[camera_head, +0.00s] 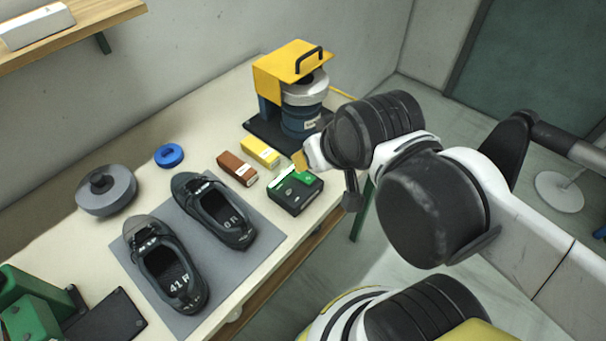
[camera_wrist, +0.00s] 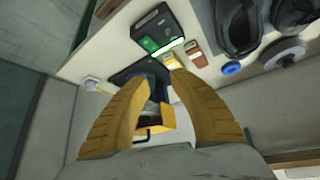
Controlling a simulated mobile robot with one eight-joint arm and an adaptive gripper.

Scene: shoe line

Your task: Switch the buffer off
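The buffer (camera_head: 303,115), a blue drum-shaped machine under a yellow hood with a black handle, stands at the far right of the bench. Its yellow hood (camera_wrist: 168,122) shows between my fingers in the wrist view. A dark control box (camera_head: 293,198) with a green part (camera_head: 303,177) and a bright white strip lies in front of it; the wrist view shows this box (camera_wrist: 160,24) beyond the fingertips. My gripper (camera_wrist: 159,78) is open and empty, its yellow fingers apart. In the head view one yellow fingertip (camera_head: 299,159) shows just above the box; contact cannot be told.
A yellow box (camera_head: 261,152) and a brown box (camera_head: 237,168) lie left of the control box. Two dark shoes (camera_head: 165,265) stand on a grey mat (camera_head: 130,262). A blue ring (camera_head: 169,155) and grey round container (camera_head: 106,190) lie farther left. A shelf (camera_head: 85,27) overhangs the upper left.

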